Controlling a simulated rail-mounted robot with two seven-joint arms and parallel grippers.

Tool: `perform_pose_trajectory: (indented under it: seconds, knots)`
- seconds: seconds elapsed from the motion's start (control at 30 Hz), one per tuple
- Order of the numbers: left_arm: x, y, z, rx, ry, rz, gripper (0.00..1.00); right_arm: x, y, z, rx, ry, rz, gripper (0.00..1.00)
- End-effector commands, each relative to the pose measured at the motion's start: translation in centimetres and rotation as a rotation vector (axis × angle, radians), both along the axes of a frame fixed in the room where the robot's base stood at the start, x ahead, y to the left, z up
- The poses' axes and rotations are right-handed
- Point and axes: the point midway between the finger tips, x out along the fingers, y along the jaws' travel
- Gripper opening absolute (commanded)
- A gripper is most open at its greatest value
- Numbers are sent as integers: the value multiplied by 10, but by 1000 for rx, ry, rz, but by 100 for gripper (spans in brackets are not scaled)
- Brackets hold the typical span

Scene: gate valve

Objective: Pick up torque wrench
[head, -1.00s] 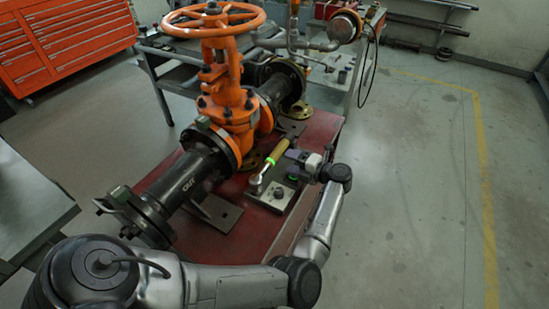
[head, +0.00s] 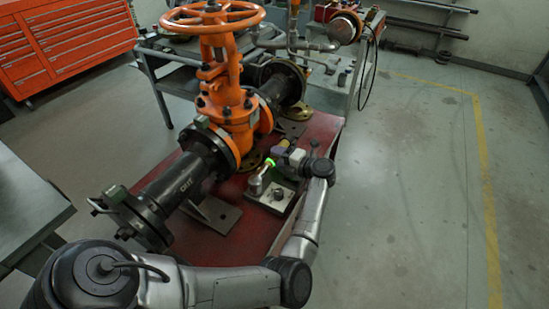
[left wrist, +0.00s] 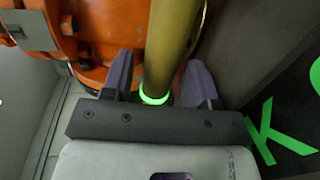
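The torque wrench has a silver head (head: 256,184), a glowing green ring (head: 269,162) and a brass-yellow handle, mostly covered by my gripper in the head view. Its head rests at a small grey plate on the red bench. In the left wrist view the brass handle (left wrist: 174,45) runs between the two purple-grey fingers, with the green ring (left wrist: 154,99) near the palm. My left gripper (head: 283,153) is at the handle, open, with gaps visible on both sides in the wrist view (left wrist: 160,80). My right gripper is not in view.
The orange gate valve (head: 226,95) on a black pipe (head: 180,182) stands close to the left of the wrench. The grey plate (head: 275,200) sits on the red bench (head: 240,235). Open floor (head: 410,190) lies to the right.

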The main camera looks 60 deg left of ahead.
Motion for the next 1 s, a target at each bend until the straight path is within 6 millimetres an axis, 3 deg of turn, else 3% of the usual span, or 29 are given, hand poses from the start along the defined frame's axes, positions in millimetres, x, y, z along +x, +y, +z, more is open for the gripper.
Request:
perform_pose_trajectory:
  seconds: [0.07, 0.53, 1.0]
  knots:
    - [0, 0, 0, 0, 0, 0, 46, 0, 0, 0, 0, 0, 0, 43]
    - [0, 0, 0, 0, 0, 0, 1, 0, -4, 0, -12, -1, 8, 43]
    - [1, 0, 3, 4, -1, 1, 0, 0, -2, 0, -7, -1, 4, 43]
